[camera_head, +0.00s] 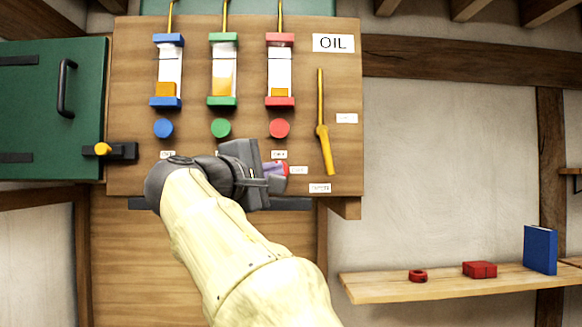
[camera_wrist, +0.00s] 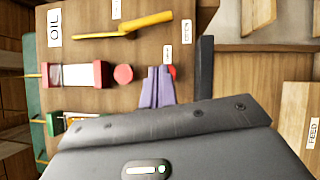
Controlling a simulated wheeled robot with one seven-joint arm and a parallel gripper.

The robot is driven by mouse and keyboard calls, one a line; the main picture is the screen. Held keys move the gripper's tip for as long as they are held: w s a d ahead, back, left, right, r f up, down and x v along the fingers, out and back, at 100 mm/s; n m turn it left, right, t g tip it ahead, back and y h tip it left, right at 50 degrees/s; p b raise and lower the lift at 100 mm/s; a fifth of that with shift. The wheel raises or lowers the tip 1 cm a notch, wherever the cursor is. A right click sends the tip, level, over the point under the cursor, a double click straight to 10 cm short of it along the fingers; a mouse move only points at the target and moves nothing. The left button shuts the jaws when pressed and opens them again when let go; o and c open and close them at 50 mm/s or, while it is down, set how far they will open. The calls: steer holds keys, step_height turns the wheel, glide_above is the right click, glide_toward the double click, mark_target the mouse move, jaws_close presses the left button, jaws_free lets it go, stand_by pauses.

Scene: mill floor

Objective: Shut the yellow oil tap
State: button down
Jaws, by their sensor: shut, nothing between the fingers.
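The yellow tap lever (camera_head: 321,100) is on the right of the wooden oil panel (camera_head: 135,60), under the OIL sign. Its long thin arm points up from a pivot and a thicker part slants down. In the wrist view the yellow lever (camera_wrist: 148,22) lies near the top, apart from the fingers. My gripper (camera_head: 282,170) is in front of the panel's lower part, left of and below the lever's pivot. In the wrist view its purple fingers (camera_wrist: 158,72) are together and empty. A small red thing behind the fingertips is mostly hidden.
Blue (camera_head: 163,128), green (camera_head: 221,128) and red (camera_head: 279,128) knobs sit under matching gauges. A green door (camera_head: 50,110) with a yellow-knobbed latch is at left. A shelf (camera_head: 400,287) at lower right holds red items and a blue book (camera_head: 540,249).

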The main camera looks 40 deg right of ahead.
mark_target(326, 152)
steer(key=p+x, duration=0.2)
steer(key=x, duration=0.2)
steer(key=s+p+x, duration=0.1)
steer(key=x, duration=0.3)
steer(key=s+d+p+x, duration=0.1)
steer(key=p+x, duration=0.1)
steer(key=x, duration=0.2)
steer(key=shift+s+d+r+p, duration=0.15)
steer(key=shift+s+d+p, duration=0.05)
steer(key=shift+p, duration=0.1)
